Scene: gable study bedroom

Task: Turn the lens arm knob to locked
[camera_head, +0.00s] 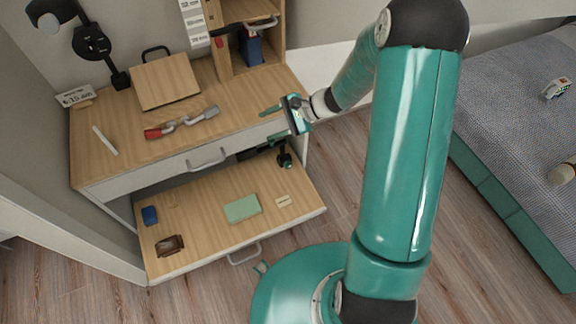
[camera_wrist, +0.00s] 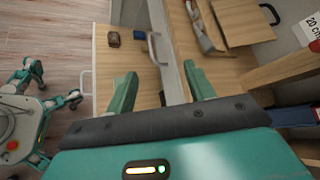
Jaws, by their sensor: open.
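A black jointed lens arm (camera_head: 118,78) stands at the back left of the desk, against the wall. A round black knob (camera_head: 92,43) sits at its joint, and a pale round head shows at its upper left end. I cannot read the knob's setting at this size. My gripper (camera_head: 272,124) is over the desk's front right edge, well to the right of the lens arm and apart from it. In the wrist view, my gripper (camera_wrist: 162,86) has its two green fingers spread with nothing between them. The lens arm is not clear in the wrist view.
A desk (camera_head: 130,140) bears a wooden board, a red-handled tool and a white stick. A wooden shelf (camera_head: 222,50) rises at the back right. Below, an open drawer (camera_head: 195,230) holds several small items. A bed (camera_head: 510,120) stands at the right.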

